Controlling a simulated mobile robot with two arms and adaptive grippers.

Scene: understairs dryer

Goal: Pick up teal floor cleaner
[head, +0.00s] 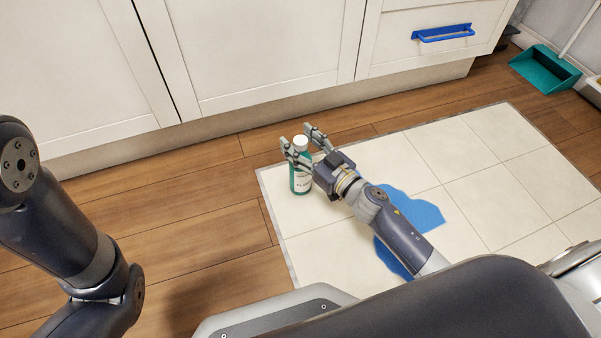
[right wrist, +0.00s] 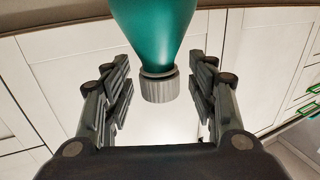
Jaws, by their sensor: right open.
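The teal floor cleaner is a teal bottle (head: 300,182) with a white label and a white cap. It stands upright on the pale tiles, near their left corner. My right gripper (head: 297,137) is at the bottle's upper part, with its fingers spread around the cap region. In the right wrist view the bottle (right wrist: 154,35) appears upside down. Its ribbed cap (right wrist: 158,87) is between the open fingers (right wrist: 160,80), with a visible gap on both sides. My left arm shows at the left of the head view, but its gripper is out of frame.
White cabinets (head: 260,45) stand behind the bottle, one with a blue handle (head: 443,33). A flat blue patch (head: 420,214) lies on the tiles (head: 480,205), partly under my right forearm. A teal dustpan (head: 545,70) is at the far right. Wooden floor (head: 190,215) left of the tiles is clear.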

